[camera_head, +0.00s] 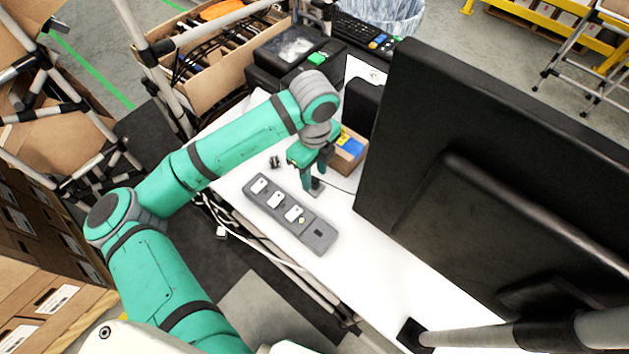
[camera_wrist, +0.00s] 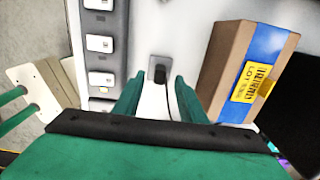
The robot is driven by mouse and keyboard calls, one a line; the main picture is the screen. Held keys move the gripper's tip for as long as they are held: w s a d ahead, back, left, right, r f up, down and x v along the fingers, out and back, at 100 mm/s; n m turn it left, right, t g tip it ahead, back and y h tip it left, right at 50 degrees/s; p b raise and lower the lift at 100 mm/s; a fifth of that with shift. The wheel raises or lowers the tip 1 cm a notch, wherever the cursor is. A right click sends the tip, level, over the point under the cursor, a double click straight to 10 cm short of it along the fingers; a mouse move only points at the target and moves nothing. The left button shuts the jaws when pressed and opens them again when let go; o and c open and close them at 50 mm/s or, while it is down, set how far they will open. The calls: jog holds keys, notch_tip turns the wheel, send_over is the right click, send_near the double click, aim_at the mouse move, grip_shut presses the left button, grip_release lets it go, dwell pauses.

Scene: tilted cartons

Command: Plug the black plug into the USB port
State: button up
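My gripper (camera_head: 313,178) is over the white table, with its green fingers pointing down and spread apart. In the wrist view its fingertips (camera_wrist: 158,88) stand apart with nothing clamped between them. The black plug (camera_wrist: 159,73) lies on a small grey plate just beyond the fingertips, roughly centred in the gap. It also shows in the head view (camera_head: 316,184) near the fingertips. Its thin black cable runs off beside it. A grey strip (camera_head: 263,208) with several white socket modules lies to the left. I cannot tell which opening is the USB port.
A brown carton (camera_head: 349,160) with blue and yellow labels stands close behind the gripper. A large black monitor (camera_head: 480,160) rises on the right. A small black item (camera_head: 275,162) lies left of the gripper. The white table (camera_head: 385,262) is bare before the monitor.

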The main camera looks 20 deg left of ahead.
aim_at(313, 179)
notch_tip(313, 179, down, 2)
jog(key=shift+a+f, duration=0.15)
jog(key=shift+f, duration=0.4)
jog(key=shift+s, duration=0.1)
grip_shut()
jog(key=shift+r, duration=0.1)
